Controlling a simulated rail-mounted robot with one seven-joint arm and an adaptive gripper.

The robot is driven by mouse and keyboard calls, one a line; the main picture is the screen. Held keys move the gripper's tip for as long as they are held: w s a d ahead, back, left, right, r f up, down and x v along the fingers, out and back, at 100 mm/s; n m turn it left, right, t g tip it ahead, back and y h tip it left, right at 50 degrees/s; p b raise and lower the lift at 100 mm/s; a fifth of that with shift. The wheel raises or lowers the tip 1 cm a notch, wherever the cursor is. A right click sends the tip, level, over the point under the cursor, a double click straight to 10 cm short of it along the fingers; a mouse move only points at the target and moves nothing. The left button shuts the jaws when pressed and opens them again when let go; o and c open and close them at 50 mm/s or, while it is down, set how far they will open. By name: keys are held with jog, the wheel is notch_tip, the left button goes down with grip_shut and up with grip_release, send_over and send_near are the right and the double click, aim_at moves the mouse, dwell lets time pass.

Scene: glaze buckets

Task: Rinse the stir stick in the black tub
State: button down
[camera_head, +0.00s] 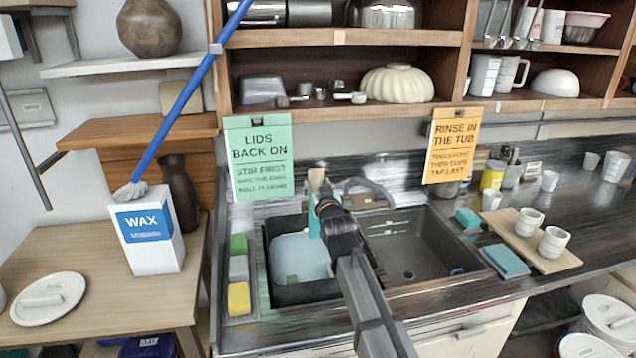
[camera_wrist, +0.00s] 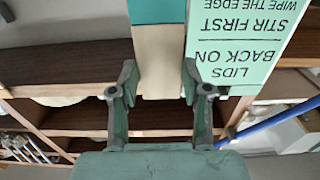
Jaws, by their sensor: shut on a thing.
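The stir stick (camera_head: 315,180) has a pale wooden handle and a teal lower part. In the wrist view its wooden part (camera_wrist: 160,60) sits between the two fingers, with the teal part beyond them. My gripper (camera_head: 323,206) is shut on the stick and holds it roughly upright over the back of the black tub. It also shows in the wrist view (camera_wrist: 162,88). The black tub (camera_head: 308,293) stands in the left of the sink area and holds pale blue water (camera_head: 298,254). I cannot tell whether the teal end touches the water; my gripper and arm partly hide it.
A grey sink basin (camera_head: 415,255) lies right of the tub, with a tap (camera_head: 365,186) behind. Sponges (camera_head: 239,298) line the left side. A green sign (camera_head: 262,158) and an orange sign (camera_head: 453,146) hang above. A board with cups (camera_head: 528,243) stands right.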

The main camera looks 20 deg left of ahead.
aim_at(317, 229)
jog(key=shift+f+b, duration=7.15)
jog(key=shift+f, duration=1.3)
